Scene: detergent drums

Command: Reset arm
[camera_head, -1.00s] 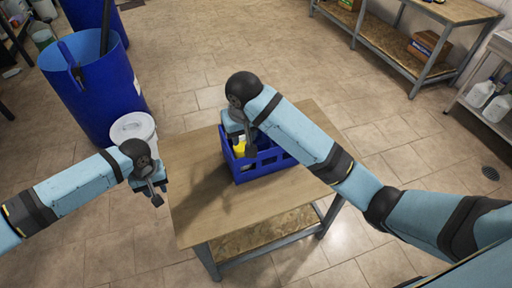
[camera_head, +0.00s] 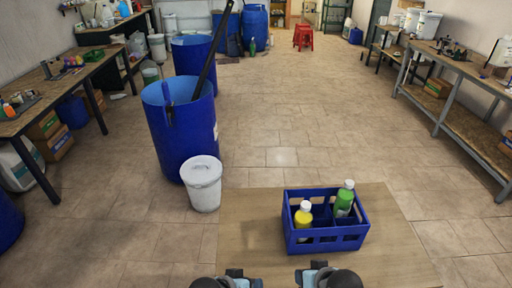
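My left gripper (camera_head: 238,276) and my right gripper (camera_head: 318,270) show at the bottom edge of the head view, side by side over the near part of the wooden table (camera_head: 245,215). Both are seen from above and behind, so the state of their fingers cannot be made out. Both are apart from the blue crate (camera_head: 328,240) on the table. In the crate a yellow bottle (camera_head: 303,216) stands at the left and a green bottle (camera_head: 344,199) at the back right, both with white caps.
Workbenches line the left (camera_head: 75,78) and right (camera_head: 462,70) sides. The middle floor is clear.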

